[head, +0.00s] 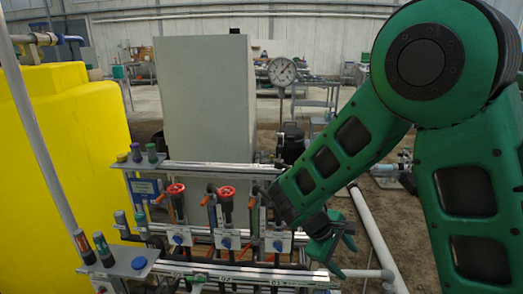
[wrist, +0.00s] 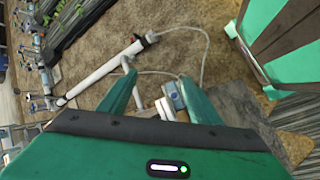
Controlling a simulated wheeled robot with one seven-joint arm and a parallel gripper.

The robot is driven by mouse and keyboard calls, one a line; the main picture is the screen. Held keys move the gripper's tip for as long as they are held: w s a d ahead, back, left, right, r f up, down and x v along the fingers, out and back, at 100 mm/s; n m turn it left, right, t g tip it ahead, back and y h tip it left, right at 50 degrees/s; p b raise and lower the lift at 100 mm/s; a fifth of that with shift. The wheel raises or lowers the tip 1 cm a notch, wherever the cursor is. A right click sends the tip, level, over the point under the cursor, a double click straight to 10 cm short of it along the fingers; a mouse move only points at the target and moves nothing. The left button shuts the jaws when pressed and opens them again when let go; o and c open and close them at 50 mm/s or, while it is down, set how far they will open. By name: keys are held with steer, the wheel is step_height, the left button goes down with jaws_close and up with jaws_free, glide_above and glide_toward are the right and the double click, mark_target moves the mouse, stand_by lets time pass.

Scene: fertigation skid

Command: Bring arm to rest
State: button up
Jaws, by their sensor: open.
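My green arm reaches in from the right in the head view, bent at a large joint and sloping down to the left. My gripper (head: 345,232) hangs at its end, in front of the right end of the skid's rails. In the wrist view my gripper (wrist: 160,92) shows two green fingers spread apart with nothing held between them. A blue and white fitting (wrist: 174,98) shows beyond and between the fingers; I cannot tell its distance. Part of the skid behind the forearm is hidden.
The skid's metal rail (head: 225,170) carries red-handled valves (head: 226,192). A pressure gauge (head: 283,72) stands behind it. A yellow tank (head: 65,150) is at left, beside a grey cabinet (head: 203,100). A white pipe (head: 372,230) runs along the floor at right. Bare soil lies beyond.

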steer(key=s+d+r+m+g+y, duration=0.1)
steer(key=s+d+r+m+y, duration=0.1)
steer(key=s+d+r+m, duration=0.45)
steer(key=s+d+r+m+g+y, duration=0.1)
steer(key=s+d+r+m+y, duration=0.2)
steer(key=d, duration=0.6)
steer(key=s+d+r+m+y, duration=0.1)
steer(key=s+m, duration=0.5)
steer(key=s, duration=0.8)
step_height(320, 180, up, 2)
steer(key=shift+s+d+r+t+y, duration=0.15)
steer(key=shift+s+d+t+y, duration=0.25)
steer(key=shift+d, duration=0.3)
